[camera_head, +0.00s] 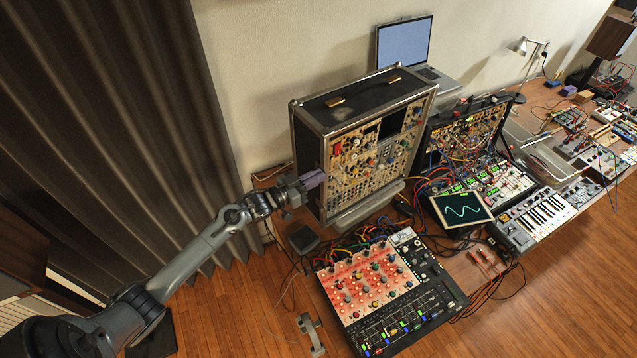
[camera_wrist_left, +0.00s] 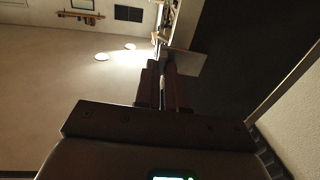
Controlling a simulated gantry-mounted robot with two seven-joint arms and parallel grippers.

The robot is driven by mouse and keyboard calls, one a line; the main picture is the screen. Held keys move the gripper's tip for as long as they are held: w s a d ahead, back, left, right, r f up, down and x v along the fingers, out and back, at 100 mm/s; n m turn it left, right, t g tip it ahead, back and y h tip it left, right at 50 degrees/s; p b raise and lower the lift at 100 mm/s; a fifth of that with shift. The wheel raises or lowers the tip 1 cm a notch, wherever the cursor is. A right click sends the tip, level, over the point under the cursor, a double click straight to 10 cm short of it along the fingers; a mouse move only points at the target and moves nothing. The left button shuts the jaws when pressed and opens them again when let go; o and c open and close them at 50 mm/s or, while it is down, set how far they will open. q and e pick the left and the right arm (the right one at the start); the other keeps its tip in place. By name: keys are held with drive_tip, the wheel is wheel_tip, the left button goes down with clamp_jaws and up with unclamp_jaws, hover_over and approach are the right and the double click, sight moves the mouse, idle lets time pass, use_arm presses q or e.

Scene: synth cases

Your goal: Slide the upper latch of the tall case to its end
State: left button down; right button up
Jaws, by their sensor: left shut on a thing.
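The tall case (camera_head: 307,147) is a black flight case with metal edges and a front full of modules, upright against the wall. My left gripper (camera_head: 313,180) is at the lower part of its left side, close to the front edge. Its purple fingers are closed on a small part there, which I take to be the upper latch; the fingers hide nearly all of it in the head view. In the left wrist view the fingers (camera_wrist_left: 162,88) are close together at the case's edge, and the latch's travel cannot be made out. My right gripper is not in view.
A red-faced mixer (camera_head: 368,290) stands in front of the tall case, with cables around it. A small dark box (camera_head: 302,239) lies below my left gripper. A laptop (camera_head: 404,45) and a smaller synth case (camera_head: 465,135) stand to the right. A curtain (camera_head: 110,130) hangs at left.

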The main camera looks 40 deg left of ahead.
use_arm(q)
drive_tip(key=shift+a+f, duration=0.1)
drive_tip(key=shift+a, duration=0.1)
drive_tip(key=c, duration=1.2)
unclamp_jaws()
drive_tip(key=b+v, duration=0.2)
drive_tip(key=v, duration=0.8)
drive_tip(key=shift+s, duration=0.35)
drive_tip(key=shift+a, duration=0.1)
